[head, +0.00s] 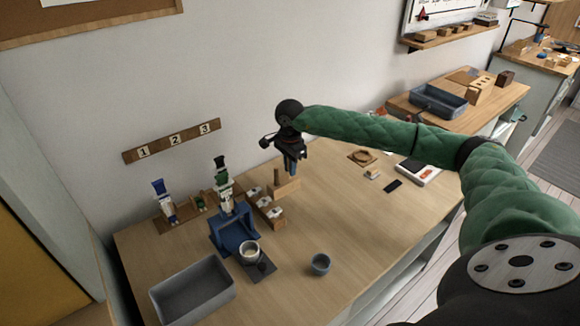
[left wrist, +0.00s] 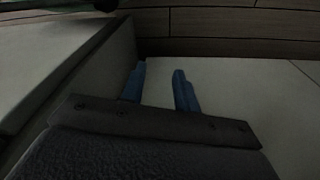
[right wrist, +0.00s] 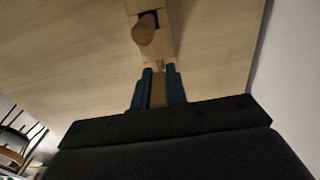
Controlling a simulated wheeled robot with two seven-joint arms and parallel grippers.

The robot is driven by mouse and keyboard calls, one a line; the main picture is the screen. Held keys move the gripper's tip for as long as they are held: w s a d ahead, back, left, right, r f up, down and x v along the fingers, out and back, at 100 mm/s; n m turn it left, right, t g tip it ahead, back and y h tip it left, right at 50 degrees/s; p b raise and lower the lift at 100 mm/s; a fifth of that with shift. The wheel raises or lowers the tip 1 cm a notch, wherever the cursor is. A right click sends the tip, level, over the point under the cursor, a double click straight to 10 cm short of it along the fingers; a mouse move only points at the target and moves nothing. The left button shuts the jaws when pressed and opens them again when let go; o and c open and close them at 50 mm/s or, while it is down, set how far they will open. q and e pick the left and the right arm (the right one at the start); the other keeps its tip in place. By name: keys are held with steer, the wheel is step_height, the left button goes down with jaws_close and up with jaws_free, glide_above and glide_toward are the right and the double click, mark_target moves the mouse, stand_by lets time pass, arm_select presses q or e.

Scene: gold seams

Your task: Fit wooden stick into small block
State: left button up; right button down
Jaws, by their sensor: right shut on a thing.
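The small wooden block (head: 287,188) stands on the table below my right gripper; it also shows at the top of the right wrist view (right wrist: 162,48). A round wooden peg (head: 277,177) stands up from it, seen end-on in the right wrist view (right wrist: 144,32). My right gripper (head: 291,168) points down over the block's right part. Its blue fingers are shut on a wooden stick (right wrist: 158,94). The stick's lower end is hidden, so I cannot tell whether it touches the block. My left gripper (left wrist: 160,88) shows only in its wrist view, open and empty.
Small wooden blocks with white tops (head: 264,203) stand in front of the block. A blue stand (head: 233,232), a cup (head: 249,252), a grey bin (head: 193,292) and a small grey-blue pot (head: 320,264) stand nearer.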

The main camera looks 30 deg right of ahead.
steer(key=shift+f+b, duration=0.25)
steer(key=shift+b, duration=0.2)
stand_by(0.4)
steer(key=c, duration=1.3)
jaws_free()
steer(key=shift+r, duration=0.1)
steer(key=shift+r+p, duration=0.65)
steer(key=shift+r, duration=1.75)
steer(key=shift+r, duration=0.15)
